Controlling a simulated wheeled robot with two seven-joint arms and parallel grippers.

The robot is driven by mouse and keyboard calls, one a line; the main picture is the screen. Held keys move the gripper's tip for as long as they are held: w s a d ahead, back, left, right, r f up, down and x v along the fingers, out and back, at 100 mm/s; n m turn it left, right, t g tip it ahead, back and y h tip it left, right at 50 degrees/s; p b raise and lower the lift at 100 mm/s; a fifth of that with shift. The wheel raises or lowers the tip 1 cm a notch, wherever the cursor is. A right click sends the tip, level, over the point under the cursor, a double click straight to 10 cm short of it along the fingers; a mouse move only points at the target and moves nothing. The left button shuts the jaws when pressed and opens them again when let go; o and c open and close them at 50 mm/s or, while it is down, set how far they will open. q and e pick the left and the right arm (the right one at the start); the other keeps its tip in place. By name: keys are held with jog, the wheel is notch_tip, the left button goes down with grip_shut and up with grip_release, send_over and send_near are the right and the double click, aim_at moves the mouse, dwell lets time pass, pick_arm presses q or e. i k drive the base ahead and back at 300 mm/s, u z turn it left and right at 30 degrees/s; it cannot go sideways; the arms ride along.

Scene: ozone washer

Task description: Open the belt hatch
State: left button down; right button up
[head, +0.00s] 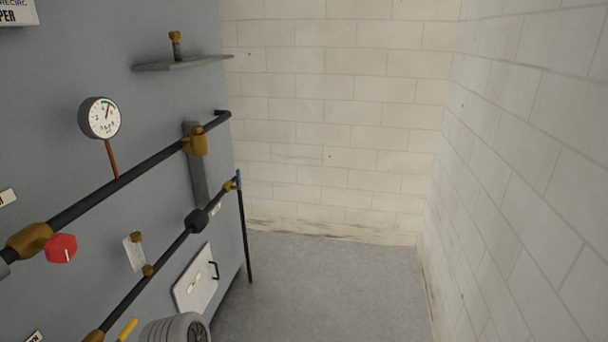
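A white rectangular panel (195,285) with a small black handle (214,270) is low on the grey machine's side, in the lower left of the head view. It looks like the belt hatch and appears closed, flush with the machine wall. Its label is too small to read. Neither of my grippers shows in this view.
Black pipes (155,159) with brass fittings, a round gauge (100,118) and a red knob (61,248) stand out from the machine (65,140). A grey ribbed cylinder (172,330) is near the hatch's lower edge. Grey floor (330,290) is clear up to the block walls.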

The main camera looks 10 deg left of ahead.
aim_at(194, 290)
jog(key=i, duration=3.05)
jog(key=u, duration=2.8)
jog(key=i, duration=0.5)
jog(key=u, duration=0.1)
